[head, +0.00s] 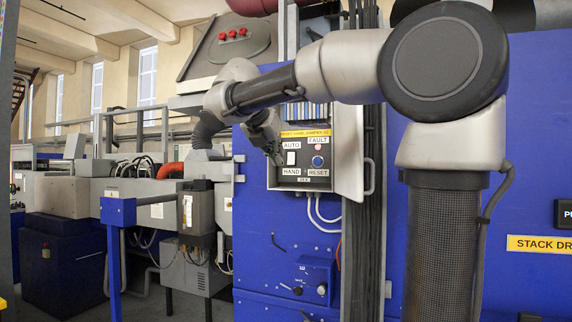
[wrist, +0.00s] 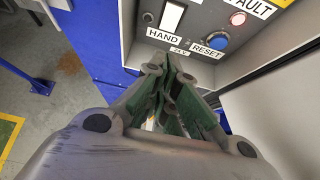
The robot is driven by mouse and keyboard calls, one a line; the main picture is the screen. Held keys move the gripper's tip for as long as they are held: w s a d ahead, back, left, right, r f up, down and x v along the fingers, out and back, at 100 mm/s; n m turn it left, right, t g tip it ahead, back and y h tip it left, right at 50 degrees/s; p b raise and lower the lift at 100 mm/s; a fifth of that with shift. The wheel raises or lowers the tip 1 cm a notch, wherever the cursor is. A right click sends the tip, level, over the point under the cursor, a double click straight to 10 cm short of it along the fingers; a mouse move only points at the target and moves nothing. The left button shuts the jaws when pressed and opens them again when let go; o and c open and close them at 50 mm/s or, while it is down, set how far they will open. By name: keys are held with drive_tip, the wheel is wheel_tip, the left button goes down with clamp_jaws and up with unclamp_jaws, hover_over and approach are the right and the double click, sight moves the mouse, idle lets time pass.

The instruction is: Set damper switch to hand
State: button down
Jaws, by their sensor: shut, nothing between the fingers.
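The damper switch (head: 291,158) is a white rocker on a grey control panel (head: 282,180), between an AUTO label above and a HAND label below. It also shows at the top of the wrist view (wrist: 172,16), above the HAND label (wrist: 163,38). I cannot tell which way the rocker is tipped. My gripper (head: 274,157) is at the panel's left edge in the head view, left of the switch and apart from it. In the wrist view my gripper (wrist: 171,68) is shut and empty, its fingertips below the HAND label.
Right of the switch are a lit red FAULT lamp (head: 319,147) and a blue RESET button (head: 317,161). The box's open grey door (head: 348,150) stands to the right. White cables (head: 322,217) hang below. Floor is free at the left in the wrist view.

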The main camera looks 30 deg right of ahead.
sight(291, 158)
drive_tip(key=shift+w+d+f, duration=0.45)
drive_tip(key=shift+w+d, duration=0.25)
drive_tip(key=shift+d, duration=0.2)
drive_tip(key=shift+w+d+f, duration=0.4)
drive_tip(key=shift+w+d, duration=0.35)
drive_tip(key=shift+d, duration=0.2)
drive_tip(key=shift+w+d+f, duration=0.45)
drive_tip(key=shift+w+d, duration=0.25)
drive_tip(key=shift+d, duration=0.2)
drive_tip(key=shift+w+d+f, duration=0.1)
drive_tip(key=shift+w+d, duration=0.05)
drive_tip(key=shift+d, duration=0.05)
drive_tip(key=shift+r, duration=0.9)
